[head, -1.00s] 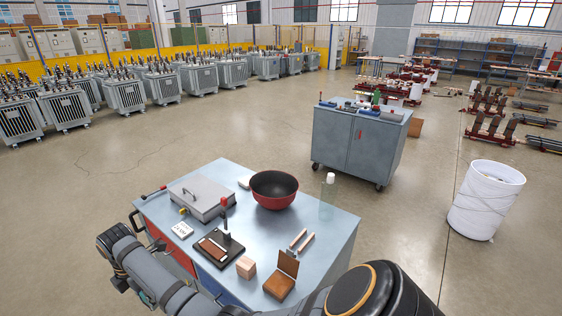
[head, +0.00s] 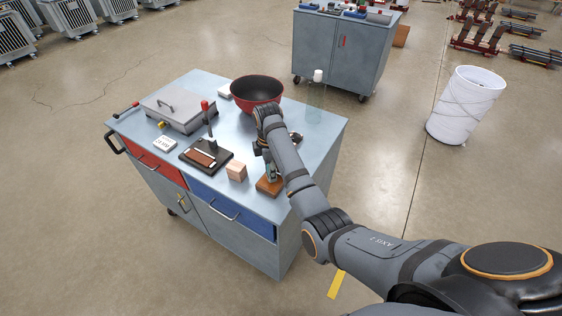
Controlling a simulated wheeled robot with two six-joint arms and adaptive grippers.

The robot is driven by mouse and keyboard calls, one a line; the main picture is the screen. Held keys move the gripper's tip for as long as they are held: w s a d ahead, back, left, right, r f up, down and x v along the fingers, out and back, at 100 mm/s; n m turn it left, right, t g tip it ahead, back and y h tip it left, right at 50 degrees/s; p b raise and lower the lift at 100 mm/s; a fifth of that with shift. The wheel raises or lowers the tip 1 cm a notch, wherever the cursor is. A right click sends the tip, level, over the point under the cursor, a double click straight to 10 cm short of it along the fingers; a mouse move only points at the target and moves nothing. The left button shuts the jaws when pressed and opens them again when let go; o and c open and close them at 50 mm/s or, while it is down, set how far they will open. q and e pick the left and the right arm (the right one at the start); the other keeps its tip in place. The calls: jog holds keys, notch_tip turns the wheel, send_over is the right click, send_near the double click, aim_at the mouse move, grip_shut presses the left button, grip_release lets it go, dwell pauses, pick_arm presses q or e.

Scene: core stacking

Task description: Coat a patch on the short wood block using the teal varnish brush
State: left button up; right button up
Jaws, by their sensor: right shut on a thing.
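A small light wood block (head: 237,171), the likely short block, stands near the front of the metal cabinet top. My right gripper (head: 268,167) reaches over the top just right of it, above a brown wooden box (head: 268,188). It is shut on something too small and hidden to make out. A small teal-grey patch shows by its fingers; I cannot tell whether this is the varnish brush. My left gripper is out of view.
A red bowl (head: 256,90) stands behind my right arm. A grey lidded case (head: 180,107), a black plate with a red-topped lever (head: 206,154) and a white card (head: 165,143) lie to the left. A clear bottle (head: 317,92) stands at the back right.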

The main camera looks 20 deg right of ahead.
notch_tip(320, 180, up, 5)
jog(key=m+p, duration=0.3)
jog(key=m, duration=0.4)
jog(key=shift+f, duration=0.15)
jog(key=shift+r+m+p, duration=0.2)
jog(key=shift+m+p, duration=0.25)
jog(key=shift+m, duration=0.45)
jog(key=shift+f+b, duration=0.6)
jog(key=shift+b, duration=0.05)
notch_tip(320, 180, down, 5)
jog(key=b, duration=0.6)
jog(key=shift+f, duration=0.5)
jog(key=shift+s+f+p, duration=0.1)
jog(key=shift+f+p, duration=0.05)
jog(key=shift+p, duration=0.45)
dwell(0.9)
